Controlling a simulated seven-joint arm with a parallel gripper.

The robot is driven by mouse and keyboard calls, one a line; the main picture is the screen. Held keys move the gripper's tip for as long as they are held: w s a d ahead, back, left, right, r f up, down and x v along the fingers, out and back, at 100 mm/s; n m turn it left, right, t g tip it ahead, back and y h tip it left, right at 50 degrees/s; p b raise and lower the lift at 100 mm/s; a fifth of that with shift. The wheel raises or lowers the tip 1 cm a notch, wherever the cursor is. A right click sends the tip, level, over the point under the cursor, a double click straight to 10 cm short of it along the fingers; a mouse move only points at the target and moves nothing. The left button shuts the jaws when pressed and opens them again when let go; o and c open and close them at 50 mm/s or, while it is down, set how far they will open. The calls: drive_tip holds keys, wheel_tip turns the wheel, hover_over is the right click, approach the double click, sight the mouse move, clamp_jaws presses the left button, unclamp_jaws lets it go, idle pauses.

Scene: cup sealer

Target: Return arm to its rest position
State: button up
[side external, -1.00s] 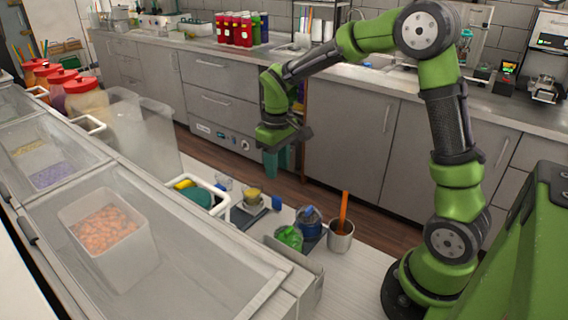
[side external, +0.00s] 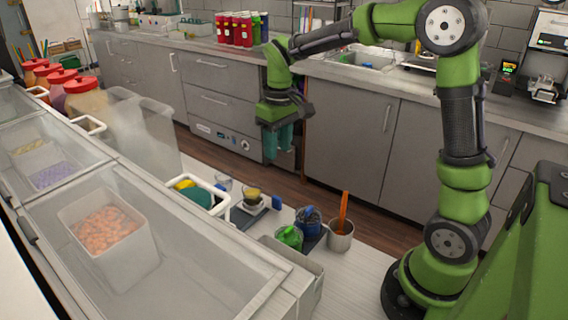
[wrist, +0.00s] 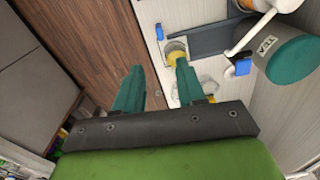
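My green arm is raised over the counter, and my gripper (side external: 279,139) hangs in the air above the floor gap by the grey cabinets. Its teal fingers point down. In the wrist view my gripper (wrist: 159,75) shows two teal fingers spread apart with nothing between them. Below it on the white worktop (side external: 350,277) stands a small cup with yellow contents (side external: 252,196); its yellow part shows beyond the right finger in the wrist view (wrist: 176,57).
A green-lidded jar (side external: 289,237), a blue jar (side external: 309,222) and a metal cup with an orange handle (side external: 341,236) stand near my base. A clear-walled bin with orange pieces (side external: 104,228) is at left. Red-lidded jars (side external: 82,95) line the back left. Air around my gripper is clear.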

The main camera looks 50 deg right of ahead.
drive_tip(key=s+a+r+m+t+y, duration=0.1)
drive_tip(key=s+a+r+t, duration=0.1)
drive_tip(key=s, duration=0.6)
drive_tip(key=s+a+r+m+t, duration=0.2)
drive_tip(key=s+a+r+t, duration=0.1)
drive_tip(key=s, duration=0.5)
drive_tip(key=shift+a+r+t+y, duration=0.4)
drive_tip(key=shift+a+t, duration=0.5)
drive_tip(key=shift+a, duration=0.2)
